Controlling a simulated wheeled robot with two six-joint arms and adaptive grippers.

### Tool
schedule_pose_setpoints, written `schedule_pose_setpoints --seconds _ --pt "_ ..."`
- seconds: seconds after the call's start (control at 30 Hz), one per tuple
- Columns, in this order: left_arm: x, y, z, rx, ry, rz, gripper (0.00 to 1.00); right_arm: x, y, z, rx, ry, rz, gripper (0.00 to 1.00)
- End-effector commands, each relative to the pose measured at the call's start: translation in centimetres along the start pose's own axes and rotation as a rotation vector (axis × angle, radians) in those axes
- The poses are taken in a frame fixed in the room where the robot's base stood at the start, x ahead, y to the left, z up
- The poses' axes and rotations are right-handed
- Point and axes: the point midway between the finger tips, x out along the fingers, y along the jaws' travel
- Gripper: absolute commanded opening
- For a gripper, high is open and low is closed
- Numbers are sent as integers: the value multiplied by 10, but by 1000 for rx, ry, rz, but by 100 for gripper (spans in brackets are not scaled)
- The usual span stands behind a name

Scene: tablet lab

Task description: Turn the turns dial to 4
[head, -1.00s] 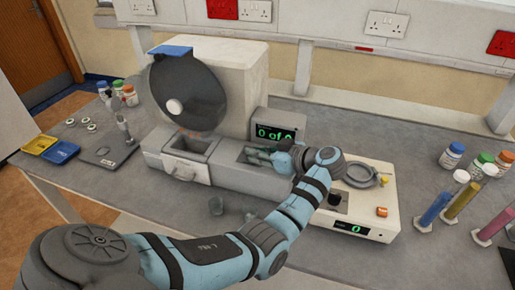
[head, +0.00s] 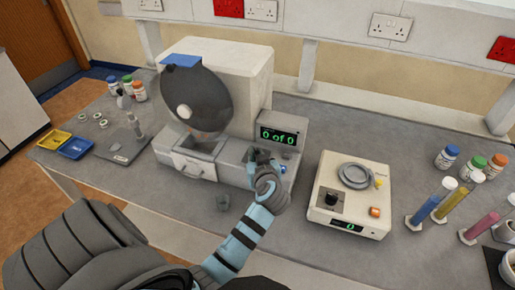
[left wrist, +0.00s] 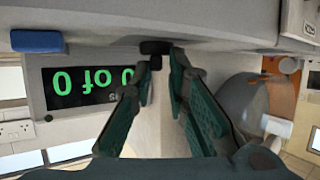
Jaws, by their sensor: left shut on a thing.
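The grey machine (head: 225,172) has a screen (head: 277,136) showing "0 of 0" in green. The screen is upside down in the left wrist view (left wrist: 88,83). My left gripper (head: 260,156) is at the machine's front panel, just below the screen. In the left wrist view its green fingers (left wrist: 164,62) close around a small black dial (left wrist: 155,47) on the panel. The dial's pointer and markings cannot be made out. In the head view the gripper hides the dial. A blue button (left wrist: 38,41) sits beside the screen. My right gripper is not in view.
A white device (head: 348,195) with its own black knob (head: 331,198), orange button (head: 374,212) and "0" display stands to the right. Colored cylinders (head: 455,197) and bottles stand farther right. A round black disc (head: 196,98) hangs on the machine's left. Yellow and blue trays lie left.

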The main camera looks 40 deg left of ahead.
Motion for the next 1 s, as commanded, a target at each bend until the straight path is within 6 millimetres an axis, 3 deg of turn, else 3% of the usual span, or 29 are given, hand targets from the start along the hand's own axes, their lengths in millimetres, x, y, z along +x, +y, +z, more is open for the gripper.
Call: schedule_pose_setpoints --seconds 0.67,0.7,0.8,1.0 --pt "0 -1 1 27 -4 76 0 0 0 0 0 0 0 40" --pt "0 -1 1 27 -4 76 16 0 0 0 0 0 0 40" --pt "0 -1 1 27 -4 75 29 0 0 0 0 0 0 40" --pt "0 -2 1 28 -3 72 29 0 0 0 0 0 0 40"
